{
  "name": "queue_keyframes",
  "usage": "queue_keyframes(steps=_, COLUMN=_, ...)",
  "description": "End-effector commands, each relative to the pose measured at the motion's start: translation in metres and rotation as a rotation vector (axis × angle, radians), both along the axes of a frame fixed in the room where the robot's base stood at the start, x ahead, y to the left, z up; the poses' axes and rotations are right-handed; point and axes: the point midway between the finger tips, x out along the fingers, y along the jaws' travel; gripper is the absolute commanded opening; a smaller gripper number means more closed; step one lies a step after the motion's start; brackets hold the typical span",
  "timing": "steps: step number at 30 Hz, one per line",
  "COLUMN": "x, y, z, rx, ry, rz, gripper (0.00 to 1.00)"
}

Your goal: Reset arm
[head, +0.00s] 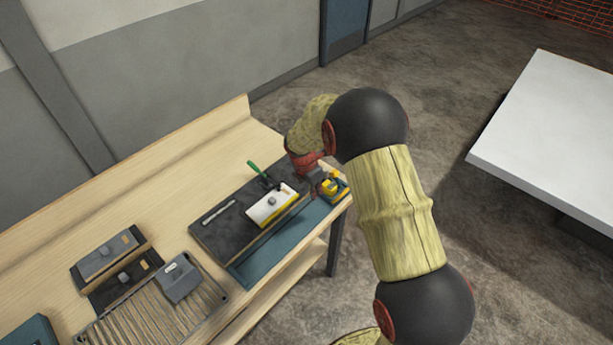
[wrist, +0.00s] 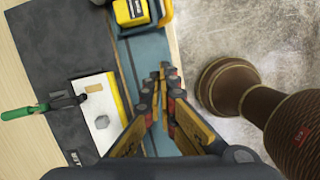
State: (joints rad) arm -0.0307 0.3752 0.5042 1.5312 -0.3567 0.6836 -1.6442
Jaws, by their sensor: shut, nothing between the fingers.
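My gripper (wrist: 161,75) is shut and empty in the wrist view. It is above the blue-grey strip (wrist: 152,60) along the bench's front edge, with the yellow and black device (wrist: 133,12) just beyond its tips. In the head view my gripper (head: 318,185) is small and partly hidden by my own arm, near the right end of the wooden bench (head: 150,190). My arm reaches from the lower right of the head view over to the bench.
A dark mat (head: 215,235) holds a white and yellow box (head: 271,206), a green-handled tool (head: 258,172) and a thin light bar (head: 218,212). Grey boxes (head: 108,255) and a slatted rack (head: 150,318) are at left. A white table (head: 560,130) stands at right, with open floor between.

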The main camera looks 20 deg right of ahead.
Motion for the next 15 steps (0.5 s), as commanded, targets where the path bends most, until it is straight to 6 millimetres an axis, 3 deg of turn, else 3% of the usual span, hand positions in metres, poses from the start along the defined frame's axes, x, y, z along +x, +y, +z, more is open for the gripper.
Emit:
queue_keyframes(steps=8, x=0.0, y=0.001, z=0.002, rx=0.003, ry=-0.007, rz=-0.032, gripper=0.0)
queue_keyframes(steps=12, x=-0.004, y=0.0, z=0.001, rx=0.016, ry=-0.03, rz=-0.202, gripper=0.0)
queue_keyframes(steps=15, x=-0.029, y=0.002, z=-0.01, rx=0.028, ry=-0.017, rz=-0.403, gripper=0.0)
